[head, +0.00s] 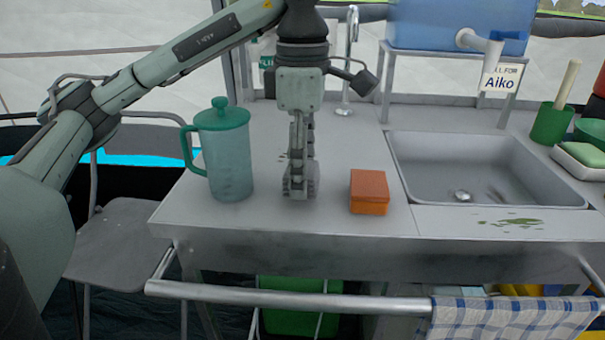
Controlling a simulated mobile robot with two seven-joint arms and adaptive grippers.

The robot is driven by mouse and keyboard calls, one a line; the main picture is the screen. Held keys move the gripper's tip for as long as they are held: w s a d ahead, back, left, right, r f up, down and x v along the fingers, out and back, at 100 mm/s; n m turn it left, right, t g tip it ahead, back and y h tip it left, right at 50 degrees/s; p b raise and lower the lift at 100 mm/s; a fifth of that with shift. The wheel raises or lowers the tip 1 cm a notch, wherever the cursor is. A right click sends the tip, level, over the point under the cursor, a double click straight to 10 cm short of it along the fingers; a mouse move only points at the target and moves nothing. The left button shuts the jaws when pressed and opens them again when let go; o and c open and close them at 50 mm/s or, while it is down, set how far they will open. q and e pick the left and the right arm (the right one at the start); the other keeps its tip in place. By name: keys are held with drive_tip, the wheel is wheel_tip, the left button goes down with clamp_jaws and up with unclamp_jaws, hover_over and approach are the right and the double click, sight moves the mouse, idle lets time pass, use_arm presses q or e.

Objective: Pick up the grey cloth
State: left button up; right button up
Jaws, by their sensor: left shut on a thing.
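My left gripper (300,188) points straight down at the grey worktop, between the green pitcher and the orange sponge. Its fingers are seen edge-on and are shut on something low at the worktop. The grey cloth cannot be made out clearly; grey on grey, it is largely hidden by the fingers. A small dark patch shows just left of the fingers. My right gripper is not in view.
A green lidded pitcher (225,155) stands close left of the gripper. An orange sponge block (369,191) lies close right. The sink (480,165) is further right. A blue checked towel (505,318) hangs on the front rail (300,299). A tap (350,60) stands behind.

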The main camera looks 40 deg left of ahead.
use_arm(q)
wheel_tip(320, 180, up, 3)
drive_tip(key=shift+p, duration=0.45)
drive_tip(key=s+d+r+p, duration=0.1)
drive_tip(key=s+d+r, duration=0.4)
drive_tip(key=s, duration=0.5)
drive_tip(key=shift+s+d+r, duration=0.15)
drive_tip(key=shift+d+r, duration=0.15)
drive_tip(key=shift+r, duration=0.15)
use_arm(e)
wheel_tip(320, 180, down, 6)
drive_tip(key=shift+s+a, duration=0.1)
use_arm(q)
drive_tip(key=o, duration=0.4)
drive_tip(key=c, duration=0.5)
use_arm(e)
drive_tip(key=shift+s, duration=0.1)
